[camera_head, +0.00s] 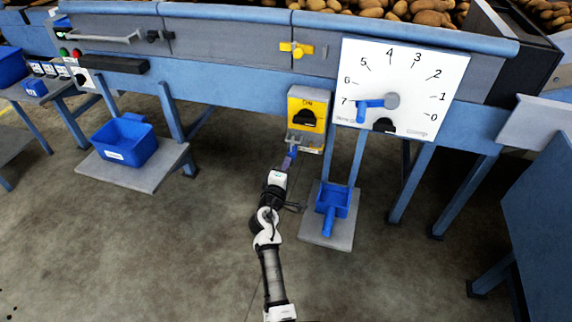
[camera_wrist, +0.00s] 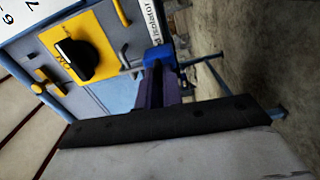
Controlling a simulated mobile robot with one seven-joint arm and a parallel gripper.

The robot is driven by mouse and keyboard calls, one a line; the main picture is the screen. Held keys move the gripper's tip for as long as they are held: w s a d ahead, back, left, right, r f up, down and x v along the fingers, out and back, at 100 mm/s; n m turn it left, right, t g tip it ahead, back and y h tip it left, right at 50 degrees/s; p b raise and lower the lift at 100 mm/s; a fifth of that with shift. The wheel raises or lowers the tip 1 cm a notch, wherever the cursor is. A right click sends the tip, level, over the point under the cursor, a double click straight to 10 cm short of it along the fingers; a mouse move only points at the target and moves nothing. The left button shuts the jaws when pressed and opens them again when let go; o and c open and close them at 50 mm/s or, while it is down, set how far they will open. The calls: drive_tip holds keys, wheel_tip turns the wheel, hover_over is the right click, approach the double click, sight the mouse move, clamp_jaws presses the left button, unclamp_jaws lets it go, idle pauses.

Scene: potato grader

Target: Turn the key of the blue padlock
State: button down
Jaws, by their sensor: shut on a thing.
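The blue padlock (camera_wrist: 158,54) hangs at the lower edge of the yellow isolator box in the wrist view. It also shows small in the head view (camera_head: 292,152), right at the end of my arm. My gripper (camera_wrist: 158,78) is at the padlock, its dark purple fingers shut and pointing straight at the blue body. The key is hidden between the fingertips, so its turn angle cannot be seen. The yellow isolator switch (camera_head: 307,107) has a black rotary knob, which also shows in the wrist view (camera_wrist: 77,60).
A white dial board (camera_head: 402,85) with a blue pointer near 7 hangs right of the isolator. A blue scoop (camera_head: 332,203) lies on a low grey plate, and a blue bin (camera_head: 125,140) stands on a shelf at left. Blue frame legs stand on both sides.

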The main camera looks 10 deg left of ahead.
drive_tip(key=shift+n, duration=0.5)
drive_tip(key=c, duration=1.5)
unclamp_jaws()
drive_tip(key=shift+c, duration=0.2)
drive_tip(key=s+b, duration=0.1)
drive_tip(key=s, duration=1.3)
drive_tip(key=shift+a+b, duration=0.25)
drive_tip(key=shift+b, duration=0.05)
drive_tip(key=shift+w, duration=0.1)
